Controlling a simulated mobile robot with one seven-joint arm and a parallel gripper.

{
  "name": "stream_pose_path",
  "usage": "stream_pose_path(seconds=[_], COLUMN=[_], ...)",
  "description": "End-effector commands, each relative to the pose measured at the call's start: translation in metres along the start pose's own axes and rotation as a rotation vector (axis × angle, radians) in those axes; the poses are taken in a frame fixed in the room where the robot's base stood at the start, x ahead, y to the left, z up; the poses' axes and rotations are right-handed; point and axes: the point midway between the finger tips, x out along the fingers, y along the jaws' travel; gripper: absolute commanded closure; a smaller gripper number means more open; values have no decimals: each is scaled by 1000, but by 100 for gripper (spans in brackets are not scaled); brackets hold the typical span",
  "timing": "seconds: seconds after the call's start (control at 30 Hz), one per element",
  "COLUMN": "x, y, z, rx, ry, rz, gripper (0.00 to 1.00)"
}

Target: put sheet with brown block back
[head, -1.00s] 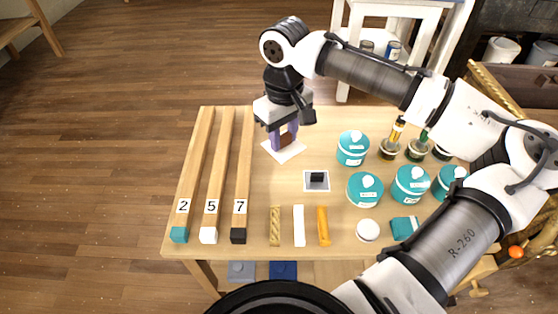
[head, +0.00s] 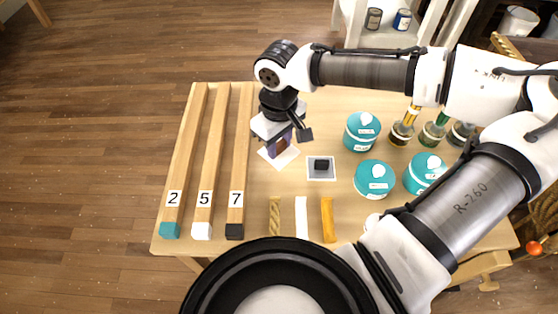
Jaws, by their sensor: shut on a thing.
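My gripper (head: 280,144) is shut on the brown block (head: 282,145), with its purple fingers on either side. The block stands on a white sheet (head: 270,154), which shows below the fingers, right of the long bar marked 7. My gripper hides much of the block and part of the sheet. I cannot tell whether the sheet touches the table (head: 300,110) or hangs just above it.
Long wooden bars marked 2 (head: 187,150), 5 (head: 214,150) and 7 (head: 242,150) lie on the left. Teal jars (head: 362,132) and brush pots (head: 402,133) stand on the right. Short strips (head: 301,218) lie at the front. My arm covers the table's right part.

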Motion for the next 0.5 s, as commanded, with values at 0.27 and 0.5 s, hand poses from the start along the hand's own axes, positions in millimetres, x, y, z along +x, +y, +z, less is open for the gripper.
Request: stream_pose_path(seconds=[0.27,0.5], x=[35,67], y=[0,0], z=[-1,0], rx=[0,-1], ry=[1,-1], rz=[1,0], gripper=[86,86])
